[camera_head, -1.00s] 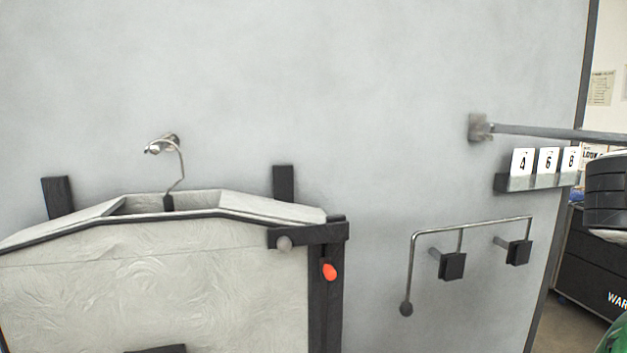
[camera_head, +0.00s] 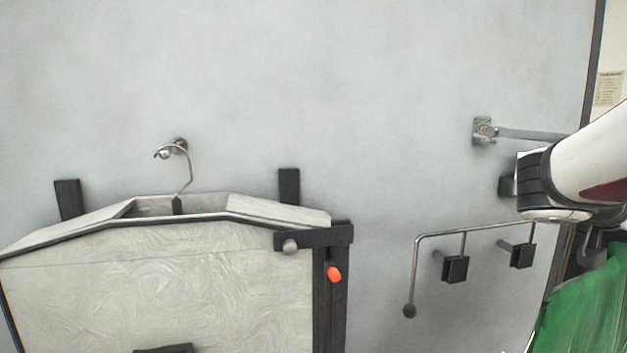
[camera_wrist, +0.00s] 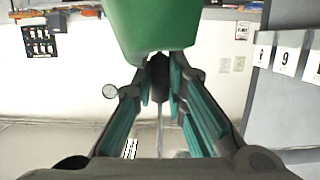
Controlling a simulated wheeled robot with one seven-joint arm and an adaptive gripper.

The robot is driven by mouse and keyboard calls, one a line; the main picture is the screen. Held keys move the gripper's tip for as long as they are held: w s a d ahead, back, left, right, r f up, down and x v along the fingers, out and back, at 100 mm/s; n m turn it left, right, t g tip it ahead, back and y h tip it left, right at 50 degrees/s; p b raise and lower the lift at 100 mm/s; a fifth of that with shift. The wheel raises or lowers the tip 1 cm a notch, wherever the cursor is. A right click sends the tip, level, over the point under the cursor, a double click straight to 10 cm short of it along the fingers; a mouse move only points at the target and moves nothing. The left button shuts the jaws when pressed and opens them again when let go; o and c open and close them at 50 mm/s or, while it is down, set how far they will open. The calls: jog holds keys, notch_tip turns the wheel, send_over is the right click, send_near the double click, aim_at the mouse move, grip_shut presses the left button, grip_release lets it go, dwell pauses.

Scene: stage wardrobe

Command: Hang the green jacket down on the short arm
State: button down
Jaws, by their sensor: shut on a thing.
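The green jacket (camera_head: 588,308) hangs at the lower right edge of the head view, partly cut off. My gripper (camera_head: 594,244) is above it, mostly hidden by my arm. In the wrist view the gripper (camera_wrist: 160,88) is shut on a dark piece just below the green jacket (camera_wrist: 152,24), which looks like its hanger. A bent metal rail (camera_head: 465,231) with a ball end is fixed to the grey wall, left of the jacket. A straight bar (camera_head: 530,134) sticks out above it, its far end behind my arm. I cannot tell which is the short arm.
A pale garment cover (camera_head: 160,285) hangs from a wall hook (camera_head: 177,147) at left, beside a dark post with a red knob (camera_head: 334,274). Numbered cards (camera_wrist: 288,60) stand at right in the wrist view. The wall between cover and rail is bare.

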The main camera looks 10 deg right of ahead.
jog(key=w, duration=0.5)
jog(key=shift+w+a+f, duration=0.2)
jog(key=shift+w+a, duration=0.05)
dwell(0.4)
jog(key=shift+s, duration=0.1)
jog(key=c, duration=1.5)
grip_release()
jog(key=shift+c, duration=0.2)
jog(key=shift+a, duration=0.1)
